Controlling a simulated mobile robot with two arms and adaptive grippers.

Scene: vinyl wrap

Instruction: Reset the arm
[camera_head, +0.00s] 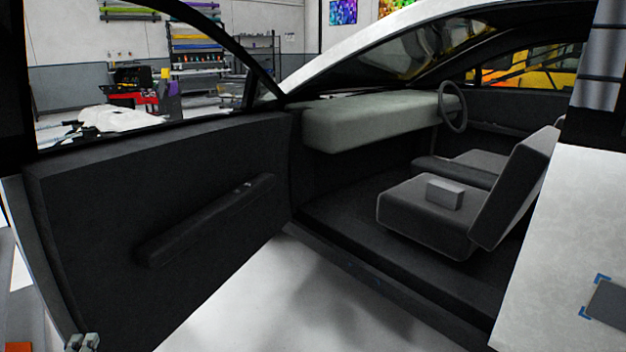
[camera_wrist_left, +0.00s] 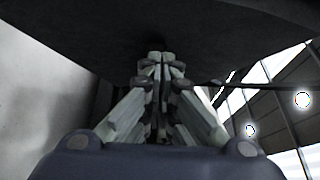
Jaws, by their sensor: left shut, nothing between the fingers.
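My left gripper (camera_head: 82,342) shows only as its fingertips at the bottom left edge of the head view, by the lower edge of the open car door (camera_head: 120,185). In the left wrist view the left gripper (camera_wrist_left: 160,58) is shut, its fingers together with nothing between them. A large dark surface (camera_wrist_left: 240,35) lies close beyond the fingertips; I cannot tell whether they touch it. The rest of the left arm is hidden in the head view. My right gripper is in neither view.
The car's interior shows a grey box (camera_head: 445,194) on the near seat (camera_head: 425,222), a steering wheel (camera_head: 452,107) and a dashboard (camera_head: 365,122). A white panel (camera_head: 570,240) with a blue-cornered grey patch (camera_head: 608,301) is at the right. Pale floor (camera_head: 270,310) lies clear below the doorway.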

